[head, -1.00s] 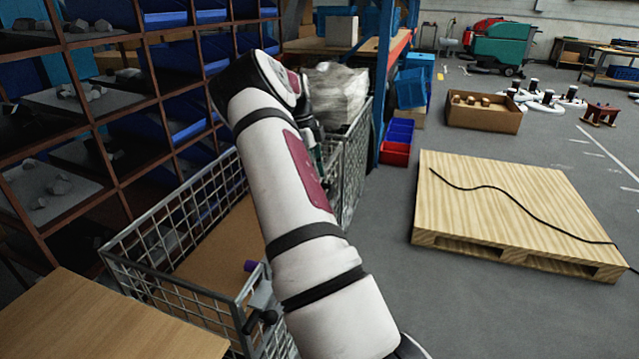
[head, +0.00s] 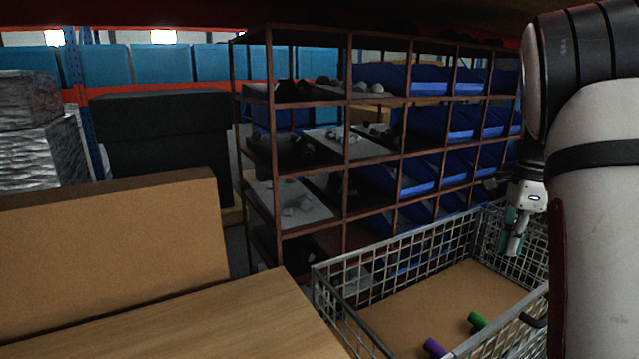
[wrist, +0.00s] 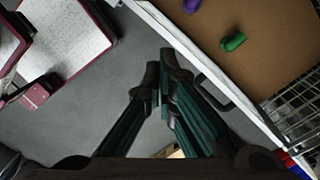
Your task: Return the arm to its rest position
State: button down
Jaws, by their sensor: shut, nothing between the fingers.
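My arm comes down the right side of the head view. My gripper (head: 514,245) hangs from it, pointing down, in front of the far right part of the wire basket as pictured. In the wrist view the dark green fingers of my gripper (wrist: 160,62) come together at their tips, with nothing held between them. Grey floor shows below the fingers, just outside the basket's edge. Part of the gripper and wrist is hidden behind my arm in the head view.
The wire basket (head: 400,246) holds a purple cylinder (head: 434,347) and a green cylinder (head: 478,321), also visible in the wrist view (wrist: 232,42). A wooden table (head: 230,320) with a brown box (head: 110,235) stands left. A brown rack (head: 347,130) with blue bins stands behind.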

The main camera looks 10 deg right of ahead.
jog(key=s+a+r+n, duration=0.2)
jog(key=s+a+n, duration=0.15)
jog(key=a, duration=0.35)
jog(key=s+a+r+n+t, duration=0.1)
jog(key=s+a+r+n, duration=0.25)
jog(key=a, duration=0.35)
jog(key=s+a+r+n, duration=0.1)
jog(key=s+a+n, duration=0.2)
jog(key=a+n, duration=0.3)
jog(key=s+a+f+n+h, duration=0.1)
jog(key=s+a+f+n, duration=0.2)
jog(key=s+a+n, duration=0.45)
jog(key=s+a+f+n, duration=0.2)
jog(key=s+a+n, duration=0.2)
jog(key=s, duration=0.7)
notch_tip(320, 180, up, 16)
jog(key=t+p, duration=0.3)
jog(key=p, duration=1.1)
jog(key=shift+w+d+r+t+p, duration=0.15)
jog(key=shift+w+d+t+p, duration=0.15)
jog(key=shift+w, duration=0.1)
